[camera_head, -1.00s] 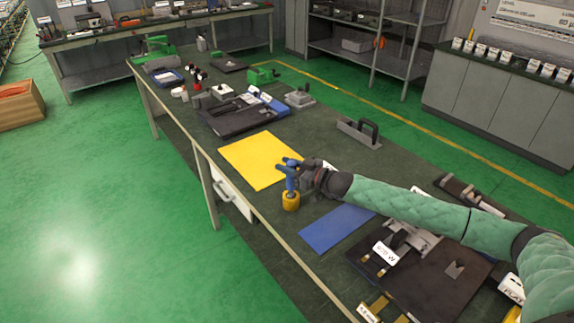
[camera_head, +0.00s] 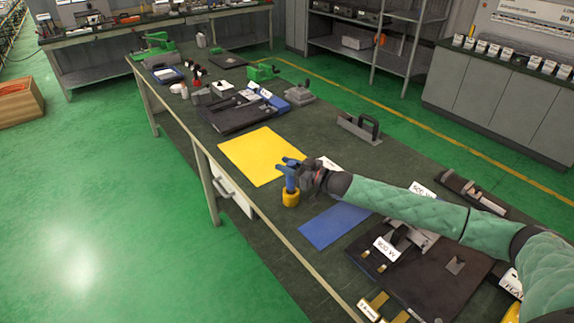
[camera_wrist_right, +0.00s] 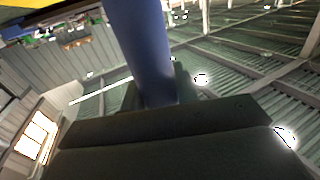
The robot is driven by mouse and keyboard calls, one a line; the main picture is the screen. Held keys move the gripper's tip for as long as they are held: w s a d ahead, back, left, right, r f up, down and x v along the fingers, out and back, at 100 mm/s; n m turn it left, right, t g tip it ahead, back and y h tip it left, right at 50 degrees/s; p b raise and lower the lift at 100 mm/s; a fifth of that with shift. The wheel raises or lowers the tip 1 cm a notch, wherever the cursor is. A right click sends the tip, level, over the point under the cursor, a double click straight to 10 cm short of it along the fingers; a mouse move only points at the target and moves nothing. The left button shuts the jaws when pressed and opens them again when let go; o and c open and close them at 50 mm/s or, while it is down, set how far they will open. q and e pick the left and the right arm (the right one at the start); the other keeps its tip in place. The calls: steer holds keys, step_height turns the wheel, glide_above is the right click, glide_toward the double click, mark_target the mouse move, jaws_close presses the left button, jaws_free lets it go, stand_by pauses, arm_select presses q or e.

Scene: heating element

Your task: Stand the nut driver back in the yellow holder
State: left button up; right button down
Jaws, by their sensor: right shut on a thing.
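The nut driver (camera_head: 290,178) has a blue handle and stands about upright at the yellow holder (camera_head: 291,198), near the table's front edge. Its lower end meets the top of the holder; how deep it sits inside I cannot tell. My right gripper (camera_head: 297,176) is shut on the nut driver from the right side. In the right wrist view the blue handle (camera_wrist_right: 142,50) rises between the dark fingers, and the holder is not seen there. My left gripper is not in view.
A yellow mat (camera_head: 255,158) lies just behind and left of the holder. A blue mat (camera_head: 333,224) lies to the right under my right arm. A dark board with a 500 W label (camera_head: 386,249) is nearer. A grey handled tray (camera_head: 360,128) stands farther back.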

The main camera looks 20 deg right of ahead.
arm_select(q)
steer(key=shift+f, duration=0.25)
arm_select(e)
steer(key=shift+f, duration=0.5)
steer(key=c, duration=1)
jaws_free()
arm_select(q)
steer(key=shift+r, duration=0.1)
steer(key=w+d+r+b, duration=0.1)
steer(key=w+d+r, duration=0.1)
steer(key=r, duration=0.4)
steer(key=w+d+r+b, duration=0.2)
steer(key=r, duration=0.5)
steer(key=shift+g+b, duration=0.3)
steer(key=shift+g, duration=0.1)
arm_select(e)
steer(key=v, duration=0.8)
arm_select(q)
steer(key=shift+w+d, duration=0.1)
arm_select(e)
steer(key=shift+w, duration=0.1)
